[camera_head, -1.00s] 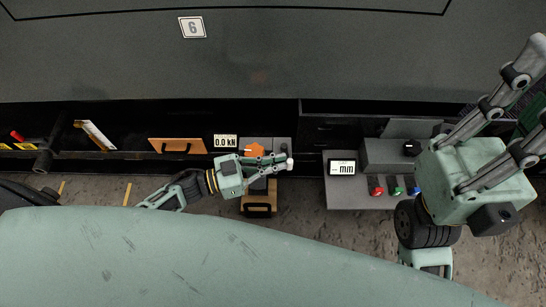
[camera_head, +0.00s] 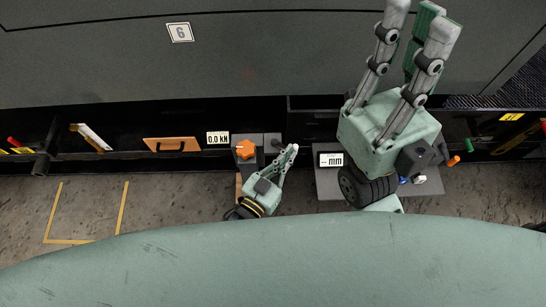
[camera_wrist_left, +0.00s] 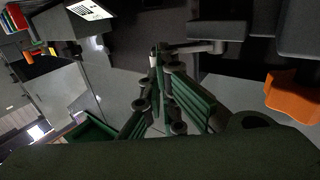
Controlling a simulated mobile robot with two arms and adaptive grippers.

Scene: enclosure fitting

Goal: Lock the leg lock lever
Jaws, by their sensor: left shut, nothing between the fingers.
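My left gripper (camera_head: 291,149) is shut and empty over the right part of a grey unit, right of its orange knob (camera_head: 246,149). In the left wrist view its fingertips (camera_wrist_left: 161,58) come together beside the end of a short grey lever (camera_wrist_left: 192,48), which looks like the leg lock lever. I cannot tell whether they touch. The lever runs sideways there from a round pivot; in the head view it is mostly hidden by the fingers. The orange knob also shows in the left wrist view (camera_wrist_left: 292,100). My right gripper (camera_head: 420,20) is raised with its fingers apart, close to the camera.
A "0.0 kN" display (camera_head: 217,138) stands left of the orange knob. An "mm" display (camera_head: 331,160) sits on a grey panel (camera_head: 325,187), partly hidden by my right arm. An orange plate with a black handle (camera_head: 171,145) lies left. The floor in front is open.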

